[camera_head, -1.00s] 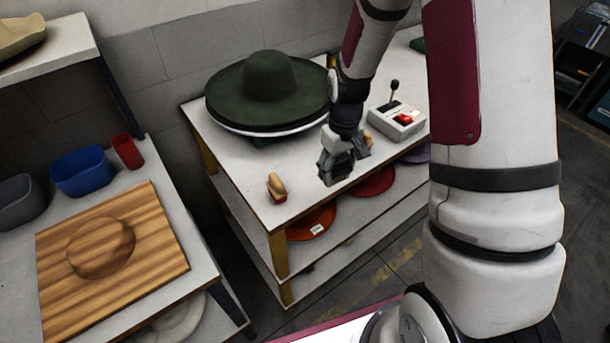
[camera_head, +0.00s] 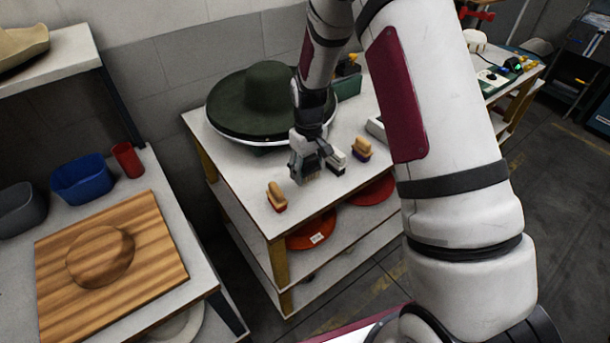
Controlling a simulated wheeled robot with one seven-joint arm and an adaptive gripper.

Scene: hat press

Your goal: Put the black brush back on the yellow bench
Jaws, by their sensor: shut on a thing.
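The yellow bench (camera_head: 310,205) has a pale top and yellow legs and stands in the middle of the view. My gripper (camera_head: 315,168) is low over its front part, in front of the green hat. It is shut on the black brush (camera_head: 312,174), which is small, dark and mostly hidden between the fingers. I cannot tell whether the brush touches the bench top. A tan-handled brush with a red base (camera_head: 277,195) stands to the left of my gripper, and one with a purple base (camera_head: 362,149) stands to the right.
The dark green hat (camera_head: 268,90) rests on a stand behind my gripper. A pale control box (camera_head: 376,129) is partly hidden by my arm. Red discs (camera_head: 310,233) lie on the lower shelf. A left table holds a wooden block (camera_head: 155,230), a blue bin (camera_head: 83,178) and a red cup (camera_head: 127,160).

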